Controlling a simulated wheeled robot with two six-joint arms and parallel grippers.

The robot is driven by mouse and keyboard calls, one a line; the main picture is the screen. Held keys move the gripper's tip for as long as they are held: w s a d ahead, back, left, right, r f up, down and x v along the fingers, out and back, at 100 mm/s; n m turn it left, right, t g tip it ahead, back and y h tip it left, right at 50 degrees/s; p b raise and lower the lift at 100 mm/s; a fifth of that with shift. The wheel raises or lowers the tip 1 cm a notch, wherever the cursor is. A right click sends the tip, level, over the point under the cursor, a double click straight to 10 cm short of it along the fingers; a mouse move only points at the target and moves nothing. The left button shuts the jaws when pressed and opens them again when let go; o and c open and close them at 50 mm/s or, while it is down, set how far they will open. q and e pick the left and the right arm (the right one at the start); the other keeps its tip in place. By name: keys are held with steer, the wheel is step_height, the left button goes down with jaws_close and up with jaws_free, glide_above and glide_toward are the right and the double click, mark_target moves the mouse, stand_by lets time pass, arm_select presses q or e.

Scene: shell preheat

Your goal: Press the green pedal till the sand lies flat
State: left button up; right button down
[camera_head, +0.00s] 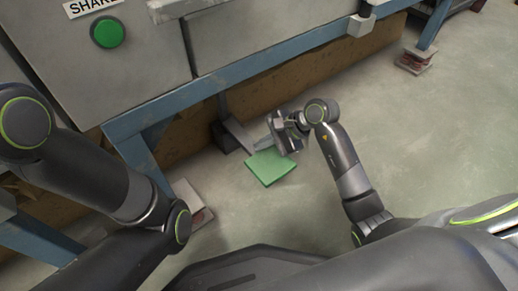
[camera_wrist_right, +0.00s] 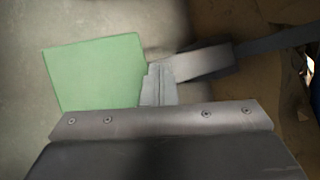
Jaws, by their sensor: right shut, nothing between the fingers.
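The green pedal (camera_head: 270,168) is a flat square plate low near the floor, in front of the blue-framed machine. It also shows at the left in the right wrist view (camera_wrist_right: 95,75). My right gripper (camera_head: 262,146) is shut and empty, at the pedal's back edge. In the right wrist view its closed fingers (camera_wrist_right: 158,86) lie beside the pedal's right edge, near the grey pedal arm (camera_wrist_right: 195,63). I cannot tell whether they touch it. My left arm comes in from the left, but its gripper is not in view. No sand is visible.
A grey machine panel (camera_head: 115,60) with a green button (camera_head: 107,32) and a partly cut-off label stands behind, on a blue frame (camera_head: 230,80). Blue legs stand on stacked pads (camera_head: 415,60). The concrete floor (camera_head: 440,130) to the right is clear.

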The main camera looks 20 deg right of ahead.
mark_target(269, 152)
steer(key=shift+s+f+b, duration=0.1)
steer(key=shift+f+b, duration=0.5)
steer(key=shift+f, duration=0.3)
stand_by(0.5)
steer(key=shift+s+d+f, duration=0.1)
steer(key=shift+s+f, duration=0.1)
steer(key=shift+f, duration=1.25)
stand_by(0.9)
steer(key=shift+r, duration=0.15)
steer(key=shift+w+r+p, duration=0.1)
steer(key=shift+r+p, duration=1.8)
steer(key=shift+r, duration=1)
steer(key=shift+w+r, duration=0.1)
